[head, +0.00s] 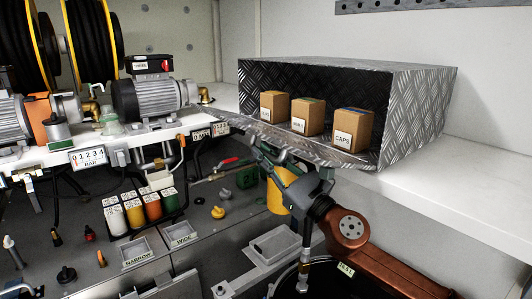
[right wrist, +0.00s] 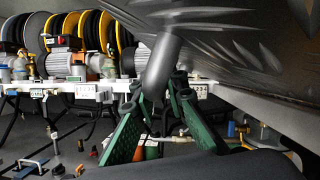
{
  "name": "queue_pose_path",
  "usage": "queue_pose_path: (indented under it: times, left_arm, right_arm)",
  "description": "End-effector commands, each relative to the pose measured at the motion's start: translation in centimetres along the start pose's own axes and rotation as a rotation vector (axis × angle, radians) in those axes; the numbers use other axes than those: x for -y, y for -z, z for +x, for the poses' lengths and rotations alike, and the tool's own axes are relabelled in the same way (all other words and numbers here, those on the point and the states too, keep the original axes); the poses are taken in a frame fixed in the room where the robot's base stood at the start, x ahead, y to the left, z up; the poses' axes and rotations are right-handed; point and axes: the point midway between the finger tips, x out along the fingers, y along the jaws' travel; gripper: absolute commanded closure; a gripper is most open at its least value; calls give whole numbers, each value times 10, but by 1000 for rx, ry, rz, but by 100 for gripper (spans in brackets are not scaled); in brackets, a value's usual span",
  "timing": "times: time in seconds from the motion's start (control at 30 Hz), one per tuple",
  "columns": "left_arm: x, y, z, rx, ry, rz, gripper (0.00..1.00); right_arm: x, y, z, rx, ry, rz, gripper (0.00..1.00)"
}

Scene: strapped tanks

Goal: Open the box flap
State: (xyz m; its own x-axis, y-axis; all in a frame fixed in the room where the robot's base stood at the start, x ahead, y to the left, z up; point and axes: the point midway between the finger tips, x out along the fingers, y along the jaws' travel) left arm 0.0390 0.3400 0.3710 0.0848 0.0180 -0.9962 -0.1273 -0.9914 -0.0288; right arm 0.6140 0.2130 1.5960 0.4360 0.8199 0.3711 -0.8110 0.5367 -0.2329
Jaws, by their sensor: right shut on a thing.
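The box (head: 418,108) is of grey diamond-plate metal and stands on the white shelf, its front open. Its flap (head: 290,146) is folded down and out, roughly level, past the shelf's front edge. My right gripper (head: 264,150) is at the flap's outer edge, reaching from below. In the right wrist view its green fingers (right wrist: 158,92) are shut around a grey round bar (right wrist: 163,65), the flap's handle, under the flap plate (right wrist: 225,45). The fingertips are partly hidden in the head view. My left gripper is not in view.
Three small cartons (head: 308,116) stand inside the box, one labelled CAPS. A motor (head: 150,95) and hose reels (head: 95,35) are on the left. Colored bottles (head: 145,208) and trays (head: 180,235) lie on the lower bench. The white shelf (head: 450,185) is clear at right.

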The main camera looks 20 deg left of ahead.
Motion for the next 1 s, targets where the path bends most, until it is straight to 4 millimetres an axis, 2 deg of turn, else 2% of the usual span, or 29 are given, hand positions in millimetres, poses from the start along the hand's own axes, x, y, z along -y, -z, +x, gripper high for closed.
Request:
queue_pose_path:
  times: [0.43,0.47,0.7,1.0]
  left_arm:
    - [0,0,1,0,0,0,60]
    - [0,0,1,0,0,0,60]
    - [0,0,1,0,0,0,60]
    - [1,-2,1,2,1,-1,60]
  right_arm:
    - [0,0,0,1,-2,-9,100]
    - [0,0,0,1,-2,-9,86]
    - [0,0,0,1,-2,-8,70]
    - [0,1,-2,1,-2,-8,70]
